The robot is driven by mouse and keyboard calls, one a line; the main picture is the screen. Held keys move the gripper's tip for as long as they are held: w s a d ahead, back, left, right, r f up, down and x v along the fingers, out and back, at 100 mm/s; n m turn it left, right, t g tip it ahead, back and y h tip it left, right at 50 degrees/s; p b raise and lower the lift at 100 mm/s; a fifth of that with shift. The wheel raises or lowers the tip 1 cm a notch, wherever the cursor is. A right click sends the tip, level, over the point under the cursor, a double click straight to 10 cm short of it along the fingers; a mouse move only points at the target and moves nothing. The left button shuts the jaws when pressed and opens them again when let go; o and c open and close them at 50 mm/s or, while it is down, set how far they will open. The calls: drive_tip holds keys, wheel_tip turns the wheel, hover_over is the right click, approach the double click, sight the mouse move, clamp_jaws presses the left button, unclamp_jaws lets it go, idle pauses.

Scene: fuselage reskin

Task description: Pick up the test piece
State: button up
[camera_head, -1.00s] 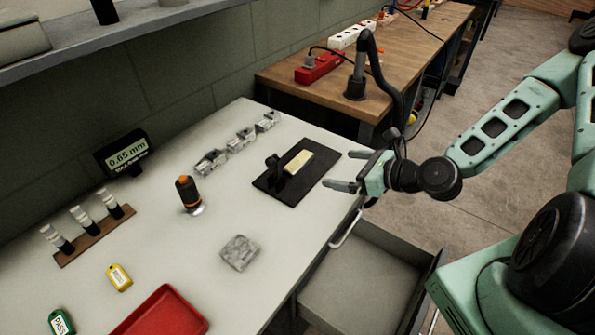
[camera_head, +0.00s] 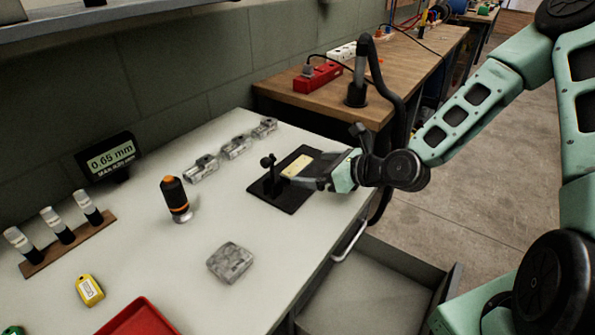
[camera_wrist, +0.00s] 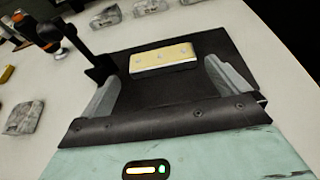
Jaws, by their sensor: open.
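A pale tan rectangular block with small dots on top, which looks like the test piece (camera_head: 297,165), lies on a black plate (camera_head: 290,204) with a small black post. In the wrist view the block (camera_wrist: 163,58) lies just ahead of my gripper (camera_wrist: 165,88), roughly between the lines of its two spread fingers. The black post (camera_wrist: 98,62) stands left of the block. In the head view my gripper (camera_head: 312,182) reaches in from the right, low over the plate at the block's near side. It is open and holds nothing. Whether a finger touches the plate cannot be told.
An orange-and-black tool (camera_head: 174,196) stands left of the plate. Several grey metal blocks lie on the table, one (camera_head: 230,262) nearer the front. A red tray (camera_head: 140,318) is at the front. An open drawer (camera_head: 372,290) juts out below the table's right edge.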

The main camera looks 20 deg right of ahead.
sight(300, 166)
drive_tip(key=x, duration=0.5)
drive_tip(key=shift+w+r, duration=0.1)
drive_tip(key=shift+r, duration=0.05)
drive_tip(key=c, duration=0.7)
